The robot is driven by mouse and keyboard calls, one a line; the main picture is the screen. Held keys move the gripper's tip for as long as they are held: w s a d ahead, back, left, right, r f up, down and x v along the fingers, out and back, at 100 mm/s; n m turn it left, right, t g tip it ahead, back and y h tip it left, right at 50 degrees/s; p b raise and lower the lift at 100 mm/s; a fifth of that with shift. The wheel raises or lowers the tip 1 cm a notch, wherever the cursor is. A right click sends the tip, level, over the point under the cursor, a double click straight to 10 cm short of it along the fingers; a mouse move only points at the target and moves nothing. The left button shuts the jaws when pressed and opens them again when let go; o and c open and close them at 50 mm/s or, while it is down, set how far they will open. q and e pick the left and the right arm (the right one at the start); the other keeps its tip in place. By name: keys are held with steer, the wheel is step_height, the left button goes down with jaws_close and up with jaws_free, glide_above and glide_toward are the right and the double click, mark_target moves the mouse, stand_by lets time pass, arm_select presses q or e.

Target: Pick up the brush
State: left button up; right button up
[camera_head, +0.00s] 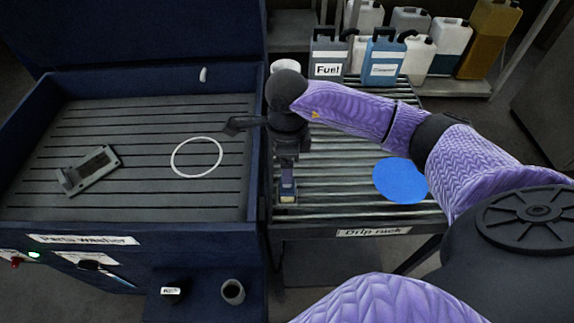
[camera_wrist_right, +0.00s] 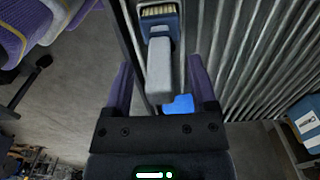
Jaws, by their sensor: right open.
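The brush (camera_head: 289,183) has a grey handle, a blue head and pale bristles, and lies at the left end of the drip rack (camera_head: 335,190). In the right wrist view the brush (camera_wrist_right: 160,60) shows its bristles at the top, with its handle running down the picture between my fingers. My right gripper (camera_head: 288,155) is over the handle, pointing down and open. In the wrist view its fingers (camera_wrist_right: 160,82) stand apart on either side of the handle with visible gaps. My left gripper is out of view.
The parts washer (camera_head: 130,215) stands left of the rack, with a white ring (camera_head: 196,140) and a grey metal part (camera_head: 88,170) inside. A blue disc (camera_head: 400,181) lies on the rack's right. A Fuel can (camera_head: 327,58) and a blue can (camera_head: 383,62) stand at the back.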

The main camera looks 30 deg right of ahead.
jaws_close()
stand_by(0.3)
